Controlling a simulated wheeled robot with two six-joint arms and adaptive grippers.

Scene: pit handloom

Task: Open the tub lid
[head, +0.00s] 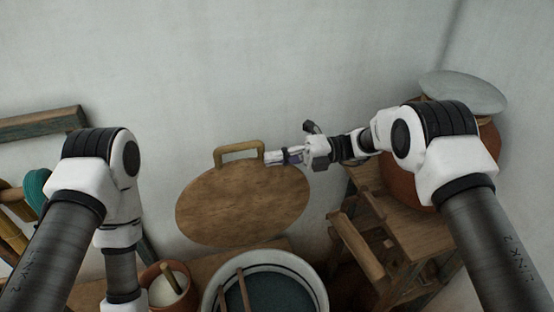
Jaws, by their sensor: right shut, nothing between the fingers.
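The tub lid (243,208) is a round brown wooden disc with a yellowish bar handle (240,149) at its upper edge. It stands raised behind the tub, its broad face towards me, in front of the wall. The tub (211,290) at the bottom has a pale rim with a dark line and dark content, its mouth uncovered in the part I see. My right gripper (272,157) is shut and empty, its tips beside the right end of the handle; I cannot tell whether they touch. My left arm points down at the lower left, its gripper out of the picture.
Two wooden sticks (243,290) lie across the tub's left side. A clay pot (152,274) with pale content and a stick stands left of it. At right are a wooden stand (415,240) and a large clay jar (487,145) with a grey cover (463,92).

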